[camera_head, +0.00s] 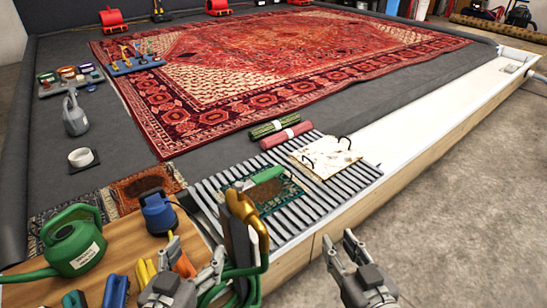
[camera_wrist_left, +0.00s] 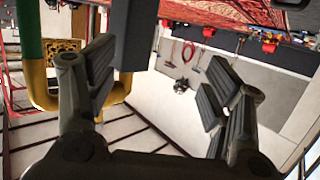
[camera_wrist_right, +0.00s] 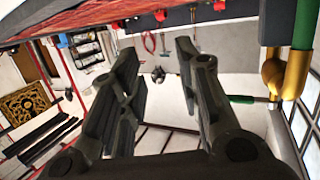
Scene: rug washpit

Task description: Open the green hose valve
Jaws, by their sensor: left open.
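A brass pipe (camera_head: 258,236) stands beside a dark post near the front edge, with coiled green hose (camera_head: 246,282) around its foot. The right wrist view shows a green handle (camera_wrist_right: 243,99) by brass pipework (camera_wrist_right: 271,74). My left gripper (camera_head: 196,250) is open and empty, left of the post. My right gripper (camera_head: 338,239) is open and empty, right of the pipe and apart from it. The valve body is partly hidden.
A wooden table (camera_head: 115,245) at left holds a green watering can (camera_head: 75,245), a blue-topped tool (camera_head: 158,212) and other tools. Beyond the post lie a slatted grate (camera_head: 225,215), rolled rugs (camera_head: 286,134) and a large red rug (camera_head: 230,65).

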